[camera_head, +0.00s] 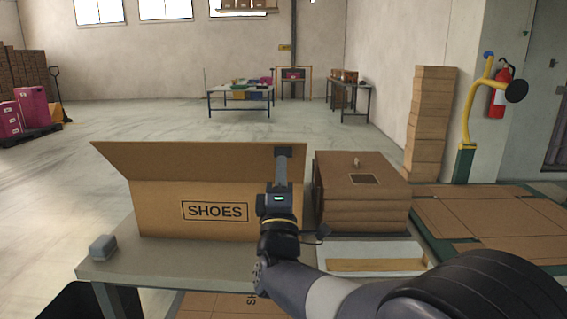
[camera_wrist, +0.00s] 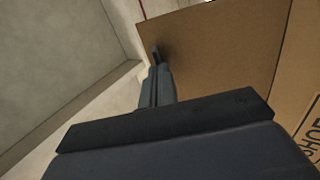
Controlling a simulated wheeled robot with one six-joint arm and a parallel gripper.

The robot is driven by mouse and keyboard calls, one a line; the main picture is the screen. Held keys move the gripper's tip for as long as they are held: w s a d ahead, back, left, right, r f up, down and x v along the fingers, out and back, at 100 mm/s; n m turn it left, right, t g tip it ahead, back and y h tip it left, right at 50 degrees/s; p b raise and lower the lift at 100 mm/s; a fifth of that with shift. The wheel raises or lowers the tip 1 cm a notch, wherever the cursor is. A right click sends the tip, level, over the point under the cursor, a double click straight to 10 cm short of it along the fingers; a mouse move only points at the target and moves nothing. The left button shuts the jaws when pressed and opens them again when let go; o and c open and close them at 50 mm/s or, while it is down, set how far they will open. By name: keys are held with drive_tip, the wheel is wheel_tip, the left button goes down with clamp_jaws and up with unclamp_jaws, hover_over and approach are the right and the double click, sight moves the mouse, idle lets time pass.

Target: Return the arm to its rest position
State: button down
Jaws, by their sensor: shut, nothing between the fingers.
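My gripper (camera_head: 283,155) is at the right end of the open shoe box, its fingers upright in front of the box's raised flap. In the wrist view my gripper (camera_wrist: 158,62) has its fingers together, with nothing between them, close to a brown cardboard panel (camera_wrist: 225,50). I cannot tell whether the fingertips touch the cardboard. My arm reaches in from the lower right of the head view. The cardboard box marked SHOES (camera_head: 160,208) stands on the grey table (camera_head: 125,265) with its flap tilted up and back. Its inside is hidden.
Stacked flat cartons (camera_head: 362,190) stand just right of my gripper. A white tray (camera_head: 370,250) lies in front of them. A small grey block (camera_head: 103,247) sits at the table's left corner. A yellow post (camera_head: 472,110) and a fire extinguisher (camera_head: 500,88) are at the right.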

drive_tip(key=s+f+t+b, duration=0.2)
drive_tip(key=s+f+b, duration=0.3)
drive_tip(key=s+f, duration=0.4)
wheel_tip(320, 180, down, 4)
drive_tip(key=shift+s+r+t, duration=0.1)
drive_tip(key=shift+s+t, duration=0.2)
drive_tip(key=shift+a, duration=0.1)
drive_tip(key=shift+w, duration=0.1)
